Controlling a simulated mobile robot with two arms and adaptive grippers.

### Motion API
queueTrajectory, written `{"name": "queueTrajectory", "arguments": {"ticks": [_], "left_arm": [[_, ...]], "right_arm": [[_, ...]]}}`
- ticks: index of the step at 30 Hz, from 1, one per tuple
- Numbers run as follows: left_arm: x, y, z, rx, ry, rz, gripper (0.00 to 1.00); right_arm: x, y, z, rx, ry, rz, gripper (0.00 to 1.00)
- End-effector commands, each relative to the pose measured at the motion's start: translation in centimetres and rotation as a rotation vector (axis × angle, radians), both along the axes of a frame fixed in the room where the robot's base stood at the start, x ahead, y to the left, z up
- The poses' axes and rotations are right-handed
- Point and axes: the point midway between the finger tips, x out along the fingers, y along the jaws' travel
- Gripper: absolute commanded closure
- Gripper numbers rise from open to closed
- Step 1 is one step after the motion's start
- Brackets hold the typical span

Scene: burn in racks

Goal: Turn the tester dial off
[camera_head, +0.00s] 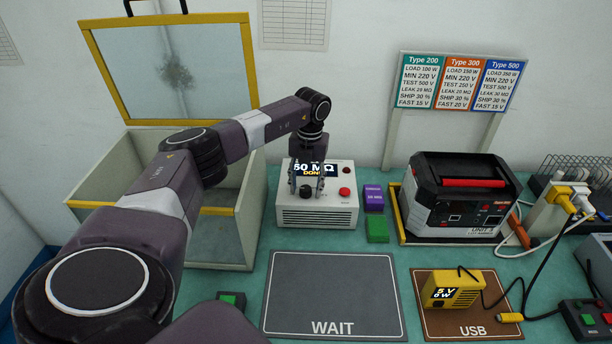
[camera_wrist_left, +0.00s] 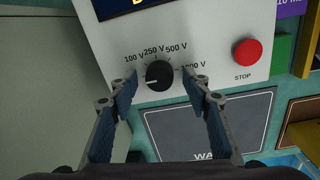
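The tester (camera_head: 325,208) is a white box at the back of the bench, with a screen (camera_head: 317,170) reading about "50 MΩ DONE". Its black dial (camera_wrist_left: 160,75) has marks for 100 V, 250 V, 500 V and 1000 V around it. The dial's light pointer line faces left, below the 100 V mark. My left gripper (camera_wrist_left: 160,95) is open, with one finger on each side of the dial and gaps visible between. In the head view my left gripper (camera_head: 306,190) hangs in front of the tester's face. My right gripper is not in view.
A red STOP button (camera_wrist_left: 247,52) sits right of the dial. Purple (camera_head: 374,197) and green (camera_head: 377,229) blocks stand beside the tester. An open yellow-framed chamber (camera_head: 225,224) is at left. The grey WAIT mat (camera_head: 332,290) in front is bare.

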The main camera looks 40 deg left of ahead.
Motion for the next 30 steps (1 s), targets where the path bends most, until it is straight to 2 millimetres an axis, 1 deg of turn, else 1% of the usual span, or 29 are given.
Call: {"name": "queueTrajectory", "arguments": {"ticks": [6,8,10,14,18,21,24,27,30], "left_arm": [[-0.1,-0.1,0.0,0.000,0.002,-0.002,0.56],[0.0,-0.1,0.4,-0.001,0.002,-0.002,0.56],[0.0,-0.1,1.1,-0.001,0.001,-0.002,0.56],[0.2,-0.2,3.5,-0.001,-0.003,-0.002,0.56],[0.3,-0.3,6.7,-0.001,-0.003,-0.001,0.56],[0.3,-0.4,8.7,0.000,-0.001,-0.001,0.56],[0.3,-0.5,10.2,0.000,-0.001,-0.001,0.56],[0.3,-0.5,11.3,-0.001,0.000,-0.001,0.56],[0.3,-0.6,11.8,0.000,0.001,-0.001,0.56]], "right_arm": [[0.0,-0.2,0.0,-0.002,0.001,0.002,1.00],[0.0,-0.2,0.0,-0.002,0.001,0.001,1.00],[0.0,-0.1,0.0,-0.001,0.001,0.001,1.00],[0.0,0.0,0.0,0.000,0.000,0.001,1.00],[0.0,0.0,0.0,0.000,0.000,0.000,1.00],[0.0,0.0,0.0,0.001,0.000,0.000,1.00],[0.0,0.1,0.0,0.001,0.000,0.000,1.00],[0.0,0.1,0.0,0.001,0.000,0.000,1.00],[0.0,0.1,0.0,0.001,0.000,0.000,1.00]]}}
